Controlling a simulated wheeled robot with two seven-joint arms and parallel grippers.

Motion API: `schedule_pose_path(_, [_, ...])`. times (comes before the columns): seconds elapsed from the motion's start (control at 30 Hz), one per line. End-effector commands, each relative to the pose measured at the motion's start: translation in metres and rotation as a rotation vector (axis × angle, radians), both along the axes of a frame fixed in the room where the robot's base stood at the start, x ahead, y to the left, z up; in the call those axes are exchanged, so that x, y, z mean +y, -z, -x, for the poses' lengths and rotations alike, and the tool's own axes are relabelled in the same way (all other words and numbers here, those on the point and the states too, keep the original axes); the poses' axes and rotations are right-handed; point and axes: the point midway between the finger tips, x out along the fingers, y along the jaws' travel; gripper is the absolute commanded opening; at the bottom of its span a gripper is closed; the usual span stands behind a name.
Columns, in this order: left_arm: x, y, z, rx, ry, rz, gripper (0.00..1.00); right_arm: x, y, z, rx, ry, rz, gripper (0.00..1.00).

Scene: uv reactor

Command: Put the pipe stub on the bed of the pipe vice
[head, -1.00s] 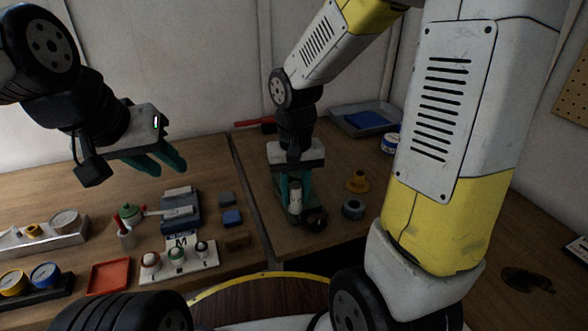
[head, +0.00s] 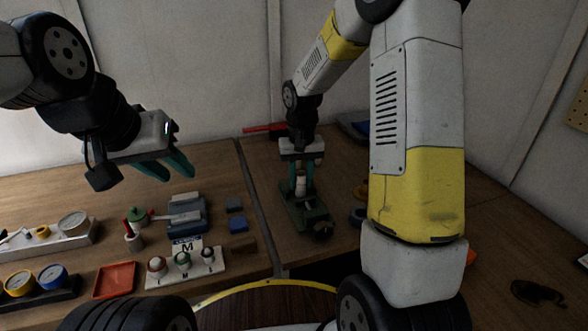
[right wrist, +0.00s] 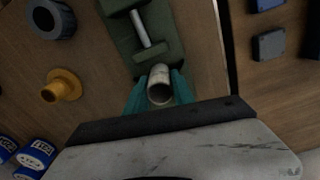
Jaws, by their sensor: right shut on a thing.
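The pipe stub (head: 300,183) is a short pale hollow cylinder. My right gripper (head: 301,186) is shut on it, with its teal fingers pointing down. In the right wrist view the stub (right wrist: 160,84) shows its open end between the fingers. The green pipe vice (head: 309,213) stands on the right-hand table, its dark knob towards me. The stub is at the vice's far end; whether it touches the bed cannot be told. The wrist view shows the vice (right wrist: 127,38) with its screw bar just beyond the stub. My left gripper (head: 168,170) is open and empty above the left-hand table.
A yellow flanged piece (right wrist: 62,85) and a grey ring (right wrist: 51,18) stand beside the vice. Blue-and-white tins (right wrist: 36,153) are nearby. The left-hand table holds a red tray (head: 115,280), gauges and a button panel (head: 184,263). A gap separates the tables.

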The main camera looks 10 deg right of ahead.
Motion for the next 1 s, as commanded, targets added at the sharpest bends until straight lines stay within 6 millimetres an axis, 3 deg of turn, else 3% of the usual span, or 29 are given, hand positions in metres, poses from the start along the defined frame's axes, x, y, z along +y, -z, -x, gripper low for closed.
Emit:
schedule_pose_path(0.33, [0.000, 0.000, 0.000, 0.000, 0.000, 0.000, 0.32, 0.000, 0.004, 0.000, -0.001, 0.001, 0.000, 0.00])
schedule_pose_path(0.37, [0.000, 0.000, 0.000, 0.000, 0.000, 0.000, 0.32, 0.000, 0.004, 0.000, -0.002, 0.001, 0.000, 0.33])
schedule_pose_path(0.47, [0.000, 0.000, 0.000, 0.000, 0.000, 0.000, 0.32, 0.000, 0.003, 0.000, -0.002, 0.001, 0.000, 0.51])
schedule_pose_path(0.8, [0.000, 0.000, 0.000, 0.000, 0.000, 0.000, 0.32, 0.000, 0.001, 0.000, -0.003, 0.001, 0.000, 0.51])
schedule_pose_path(1.0, [0.000, 0.000, 0.000, 0.000, 0.000, 0.000, 0.32, 0.000, -0.025, -0.001, -0.007, 0.001, 0.000, 0.51])
